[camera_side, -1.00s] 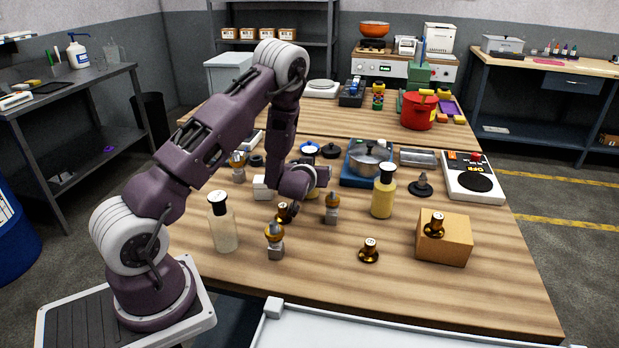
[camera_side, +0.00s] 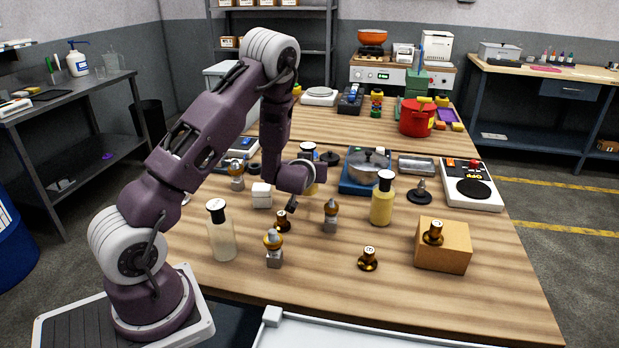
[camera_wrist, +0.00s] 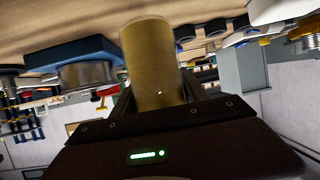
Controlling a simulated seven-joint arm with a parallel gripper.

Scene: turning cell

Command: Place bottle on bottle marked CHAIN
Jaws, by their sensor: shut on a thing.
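My gripper (camera_side: 312,177) is shut on a yellow bottle (camera_wrist: 155,60), which fills the space between the fingers in the wrist view. In the side view the held bottle's dark cap (camera_side: 307,147) shows above my gripper and a bit of yellow body below; the gripper hides the rest. A yellow bottle with a black cap (camera_side: 382,204) stands upright to the right. A pale bottle with a black cap (camera_side: 222,238) stands upright at the front left. The caps have pale tops, but I cannot read any mark, so I cannot tell which says CHAIN.
Amber knobs (camera_side: 368,260) stand around the front, one on a cardboard box (camera_side: 443,252). Gold-topped grey blocks (camera_side: 274,250) and a white block (camera_side: 261,196) stand nearby. A blue unit with a pan (camera_side: 366,170) is behind. The front right wood is clear.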

